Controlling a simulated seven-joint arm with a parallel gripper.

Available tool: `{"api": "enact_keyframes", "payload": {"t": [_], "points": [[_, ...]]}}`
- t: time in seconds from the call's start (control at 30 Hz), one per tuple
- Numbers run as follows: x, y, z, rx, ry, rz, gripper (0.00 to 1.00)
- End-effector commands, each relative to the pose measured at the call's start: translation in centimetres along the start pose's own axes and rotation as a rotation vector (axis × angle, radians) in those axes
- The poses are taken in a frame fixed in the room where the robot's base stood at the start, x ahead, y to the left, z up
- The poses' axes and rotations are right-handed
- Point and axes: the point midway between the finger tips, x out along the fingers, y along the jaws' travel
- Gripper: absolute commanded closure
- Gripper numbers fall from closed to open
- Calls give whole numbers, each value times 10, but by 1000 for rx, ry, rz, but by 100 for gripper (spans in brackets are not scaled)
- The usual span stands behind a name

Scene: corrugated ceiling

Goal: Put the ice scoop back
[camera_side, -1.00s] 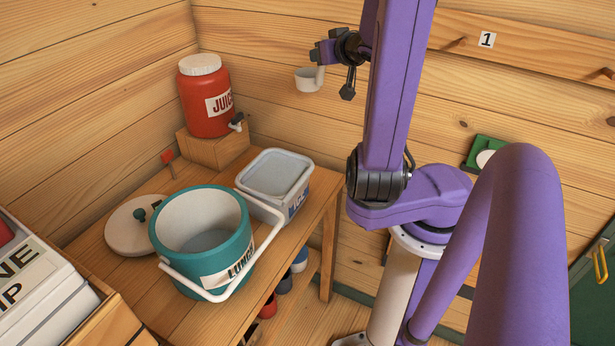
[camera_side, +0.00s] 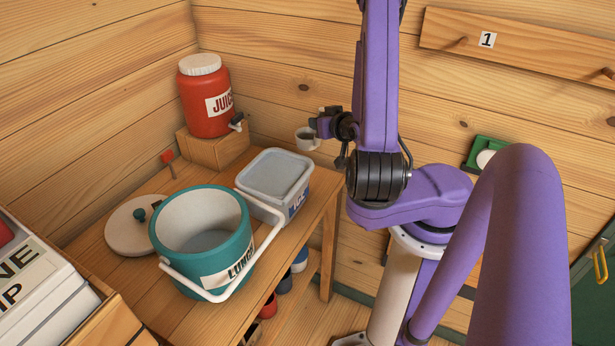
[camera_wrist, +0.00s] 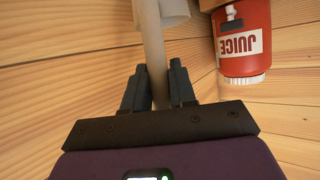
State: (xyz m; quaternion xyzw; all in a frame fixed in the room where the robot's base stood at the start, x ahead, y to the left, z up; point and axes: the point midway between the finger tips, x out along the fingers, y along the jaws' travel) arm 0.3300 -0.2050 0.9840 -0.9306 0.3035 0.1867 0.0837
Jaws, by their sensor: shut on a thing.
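The ice scoop (camera_side: 306,139), a small whitish cup with a handle, hangs in the air in my gripper (camera_side: 327,122) in the side view. In the wrist view the dark fingers of my gripper (camera_wrist: 158,72) are shut on the pale scoop handle (camera_wrist: 152,45), with the cup only partly in frame at the top. The scoop is behind and above the right part of the white tub (camera_side: 275,178), apart from it. The tub's top looks pale grey; I cannot tell whether that is a lid or its contents. Its front label is only partly readable.
A red juice jug (camera_side: 205,100) stands on a wooden block (camera_side: 215,149) at the back. A teal lunch bucket (camera_side: 170,243) with its handle down stands in front of the tub, beside a round lid (camera_side: 125,236). A pegged wall board marked 1 (camera_side: 545,58) is upper right.

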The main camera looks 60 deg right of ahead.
Motion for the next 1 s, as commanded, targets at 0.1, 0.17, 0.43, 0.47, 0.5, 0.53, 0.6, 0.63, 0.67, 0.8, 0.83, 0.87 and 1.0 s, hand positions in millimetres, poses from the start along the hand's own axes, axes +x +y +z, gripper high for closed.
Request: {"api": "enact_keyframes", "payload": {"t": [0.1,0.17,0.43,0.47,0.5,0.53,0.6,0.63,0.67,0.8,0.83,0.87,1.0], "points": [[7,1,17,3,-3,1,100],[10,1,22,2,-2,1,100],[17,2,38,1,0,0,100],[18,2,42,1,-1,0,100],[20,2,46,0,-1,-1,100],[21,2,49,0,-2,-1,100],[24,2,57,1,-1,-2,100],[26,2,60,1,-1,-2,100],[27,2,63,1,-1,-1,100],[31,4,71,0,2,0,100],[32,4,72,0,1,0,100],[32,4,73,0,1,0,100],[36,4,84,0,0,-1,100]]}}
